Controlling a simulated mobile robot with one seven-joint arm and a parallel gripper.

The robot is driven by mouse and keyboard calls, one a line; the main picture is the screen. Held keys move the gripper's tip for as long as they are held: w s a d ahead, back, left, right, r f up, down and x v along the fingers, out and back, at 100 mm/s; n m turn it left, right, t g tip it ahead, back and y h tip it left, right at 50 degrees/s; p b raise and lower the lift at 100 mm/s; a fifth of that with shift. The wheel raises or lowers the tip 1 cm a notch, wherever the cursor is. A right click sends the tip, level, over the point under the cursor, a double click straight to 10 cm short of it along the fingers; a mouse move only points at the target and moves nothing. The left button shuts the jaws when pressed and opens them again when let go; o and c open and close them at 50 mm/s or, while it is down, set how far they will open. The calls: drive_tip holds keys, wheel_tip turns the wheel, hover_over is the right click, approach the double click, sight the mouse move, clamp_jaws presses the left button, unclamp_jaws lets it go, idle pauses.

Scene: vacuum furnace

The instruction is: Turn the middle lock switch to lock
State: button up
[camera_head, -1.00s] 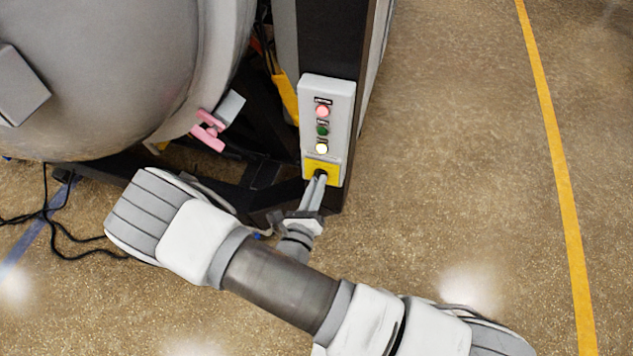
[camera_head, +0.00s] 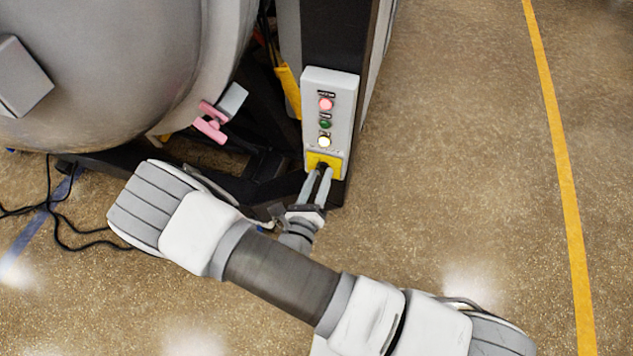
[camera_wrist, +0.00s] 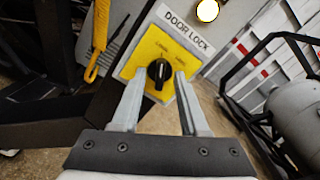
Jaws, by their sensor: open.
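The door lock switch is a black knob (camera_wrist: 159,72) on a yellow plate (camera_wrist: 150,50) under a "DOOR LOCK" label (camera_wrist: 186,27) in the wrist view. The yellow plate (camera_head: 337,160) is at the bottom of the grey control box (camera_head: 341,95) in the head view. My gripper (camera_wrist: 160,82) is open, with one finger on each side of the knob, apart from it as far as I can see. My gripper (camera_head: 319,172) reaches the plate from below in the head view. The knob's pointer looks nearly upright; its exact setting is hard to read.
Above the switch are a red button (camera_head: 326,104), a green button (camera_head: 325,124) and a lit yellow-white lamp (camera_head: 324,140). The large furnace vessel (camera_head: 110,70) with a pink clamp (camera_head: 211,125) stands left. Floor on the right is clear.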

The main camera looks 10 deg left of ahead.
drive_tip(key=s+a+p, duration=0.1)
drive_tip(key=s, duration=1.6)
drive_tip(key=shift+s+a, duration=0.2)
drive_tip(key=w+d+r+m+g+h+p, duration=0.3)
drive_tip(key=w+d+r+m+g+h, duration=0.15)
drive_tip(key=d+r+m+g, duration=0.5)
drive_tip(key=w+d+r+m+g+h+p, duration=0.25)
drive_tip(key=d+r+m+g+h, duration=0.3)
drive_tip(key=r+m, duration=0.65)
drive_tip(key=s+d+r+m+t+y+p, duration=0.1)
drive_tip(key=d+r+m+y, duration=0.2)
drive_tip(key=r+m, duration=0.3)
drive_tip(key=s+d+r+m+y+p, duration=0.1)
drive_tip(key=d+r+m+y+p, duration=0.1)
drive_tip(key=r+m, duration=0.5)
drive_tip(key=s+d+r+m+t+y+p, duration=0.1)
drive_tip(key=d+r+m+y+p, duration=0.1)
drive_tip(key=d+r+m+y, duration=0.3)
wheel_tip(320, 180, up, 5)
drive_tip(key=shift+f+m+t+y, duration=0.2)
drive_tip(key=shift+m+t+y, duration=0.1)
drive_tip(key=shift+m+y, duration=0.55)
drive_tip(key=shift+d, duration=0.1)
